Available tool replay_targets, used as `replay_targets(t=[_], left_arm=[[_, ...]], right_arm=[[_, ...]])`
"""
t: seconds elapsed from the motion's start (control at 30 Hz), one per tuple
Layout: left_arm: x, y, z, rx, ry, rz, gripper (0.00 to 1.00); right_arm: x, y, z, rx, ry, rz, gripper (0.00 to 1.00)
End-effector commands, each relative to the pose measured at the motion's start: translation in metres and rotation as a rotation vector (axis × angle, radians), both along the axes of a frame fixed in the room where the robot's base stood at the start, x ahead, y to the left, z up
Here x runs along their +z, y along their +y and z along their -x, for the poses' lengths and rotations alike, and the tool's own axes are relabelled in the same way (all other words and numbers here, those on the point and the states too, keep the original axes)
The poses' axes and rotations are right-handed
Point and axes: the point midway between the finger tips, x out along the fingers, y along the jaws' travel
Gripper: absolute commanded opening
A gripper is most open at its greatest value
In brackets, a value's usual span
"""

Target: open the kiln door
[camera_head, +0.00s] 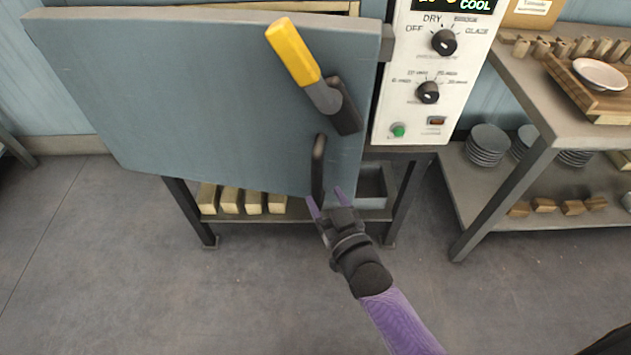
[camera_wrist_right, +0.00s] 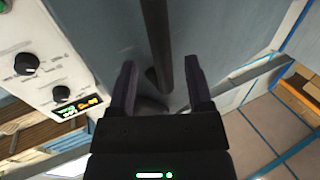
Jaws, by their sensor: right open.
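The kiln door (camera_head: 200,95) is a large blue-grey panel in the head view; I cannot tell whether it stands slightly ajar. A latch lever with a yellow grip (camera_head: 293,52) tilts up and left from its dark mount near the door's right edge. Below it is a black bar handle (camera_head: 318,165). My right gripper (camera_head: 325,196) is open at the handle's lower end. In the right wrist view, the handle (camera_wrist_right: 158,40) lies between the two fingers of the right gripper (camera_wrist_right: 161,66), with gaps visible on both sides. My left gripper is not in view.
A white control panel (camera_head: 433,75) with knobs and a green button adjoins the door on the right. A workbench (camera_head: 560,110) with dishes and wooden pieces stands further right. Pale blocks (camera_head: 230,200) sit on the shelf under the kiln. The floor in front is clear.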

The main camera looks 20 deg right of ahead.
Motion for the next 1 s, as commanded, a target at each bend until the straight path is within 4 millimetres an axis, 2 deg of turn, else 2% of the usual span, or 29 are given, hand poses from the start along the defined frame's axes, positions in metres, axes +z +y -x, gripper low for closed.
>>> replay_targets(t=[0.1,0.2,0.33,0.57,0.87,0.9,1.0], left_arm=[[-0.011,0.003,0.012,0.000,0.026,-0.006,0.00],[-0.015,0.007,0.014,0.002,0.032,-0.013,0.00],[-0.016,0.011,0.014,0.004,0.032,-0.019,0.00],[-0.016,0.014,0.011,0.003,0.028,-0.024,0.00],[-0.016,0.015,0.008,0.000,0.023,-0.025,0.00],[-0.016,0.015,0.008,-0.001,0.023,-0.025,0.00],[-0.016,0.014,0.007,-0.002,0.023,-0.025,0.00]], right_arm=[[-0.004,0.003,-0.024,0.000,0.001,-0.001,0.66],[-0.004,0.005,-0.038,0.000,0.002,-0.001,0.66],[-0.002,0.006,-0.046,0.000,0.004,0.000,0.66],[-0.001,0.006,-0.046,0.000,0.005,0.001,0.66],[-0.002,0.006,-0.046,0.001,0.005,0.001,0.04],[-0.002,0.006,-0.046,0.001,0.005,0.001,0.00],[-0.002,0.006,-0.046,0.001,0.005,0.001,0.00]])
